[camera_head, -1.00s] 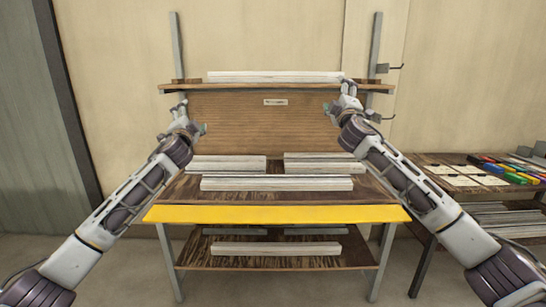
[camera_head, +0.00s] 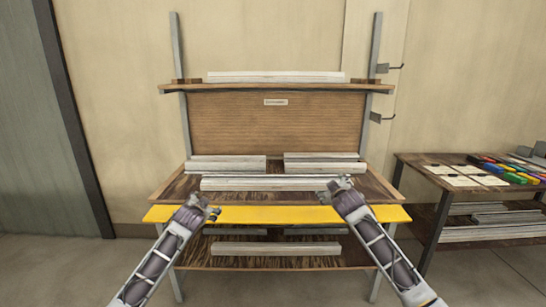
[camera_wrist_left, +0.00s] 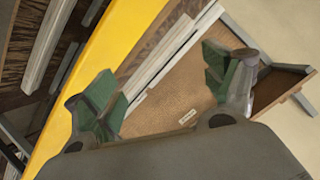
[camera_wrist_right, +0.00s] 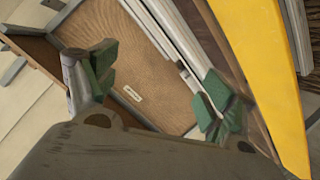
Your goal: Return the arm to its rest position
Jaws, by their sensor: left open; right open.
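My left gripper (camera_head: 208,207) is in front of the bench's yellow front edge (camera_head: 270,214), at its left part. In the left wrist view its green-padded fingers (camera_wrist_left: 165,95) are spread apart with nothing between them. My right gripper (camera_head: 338,187) is over the right part of the yellow edge, close to the right end of the front profile. In the right wrist view its green-padded fingers (camera_wrist_right: 155,95) are also apart and empty. Whether either gripper touches the bench cannot be told.
Pale profiles lie on the bench top, including a long front one (camera_head: 270,183). Another lies on the upper shelf (camera_head: 275,76) and one on the lower shelf (camera_head: 275,248). A side table (camera_head: 440,160) with papers and coloured items stands right. The floor in front is open.

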